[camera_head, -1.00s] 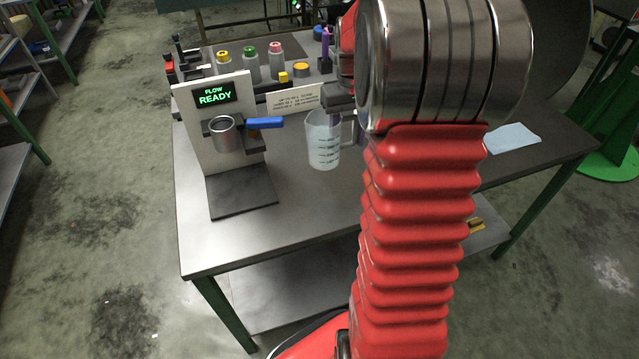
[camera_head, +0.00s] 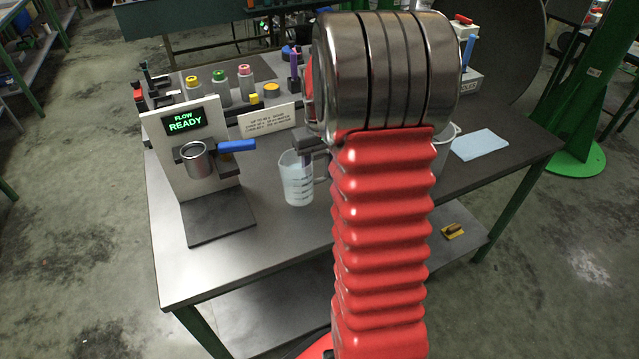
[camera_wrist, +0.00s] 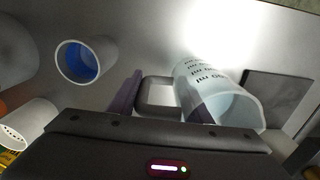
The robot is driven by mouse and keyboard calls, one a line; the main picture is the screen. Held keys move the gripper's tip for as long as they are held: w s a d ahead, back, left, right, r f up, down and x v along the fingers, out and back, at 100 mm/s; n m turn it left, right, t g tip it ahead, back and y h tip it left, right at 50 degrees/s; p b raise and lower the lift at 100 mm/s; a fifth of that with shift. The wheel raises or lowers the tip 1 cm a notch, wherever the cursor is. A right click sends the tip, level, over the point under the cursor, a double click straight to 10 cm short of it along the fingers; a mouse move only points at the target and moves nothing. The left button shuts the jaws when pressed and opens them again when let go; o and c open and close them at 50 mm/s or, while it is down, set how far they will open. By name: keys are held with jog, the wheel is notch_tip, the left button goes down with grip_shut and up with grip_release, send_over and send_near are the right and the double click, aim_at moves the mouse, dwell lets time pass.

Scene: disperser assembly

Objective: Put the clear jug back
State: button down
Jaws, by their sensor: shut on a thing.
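The clear jug (camera_head: 298,182) with dark measuring marks is upright at the middle of the bench, left of my red arm. I cannot tell whether its base touches the bench. In the wrist view the jug (camera_wrist: 222,92) is seen from above, and its handle (camera_wrist: 157,93) lies between my purple fingers. My gripper (camera_wrist: 160,98) is shut on the jug's handle. In the head view my gripper (camera_head: 314,146) is partly hidden by my arm.
A dispenser (camera_head: 190,150) reading "FLOW READY" holds a metal cup (camera_head: 198,162) above a dark base plate (camera_head: 218,217). Capped bottles (camera_head: 220,88) and a sign (camera_head: 268,121) stand behind. A blue cloth (camera_head: 480,145) lies right. A white cup, blue inside (camera_wrist: 85,62), shows in the wrist view.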

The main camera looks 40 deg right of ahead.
aim_at(320, 155)
jog(key=shift+f, duration=1.85)
jog(key=c, duration=0.9)
grip_release()
jog(key=shift+f, duration=0.1)
jog(key=shift+c, duration=0.2)
notch_tip(320, 155, up, 11)
jog(key=shift+r, duration=0.65)
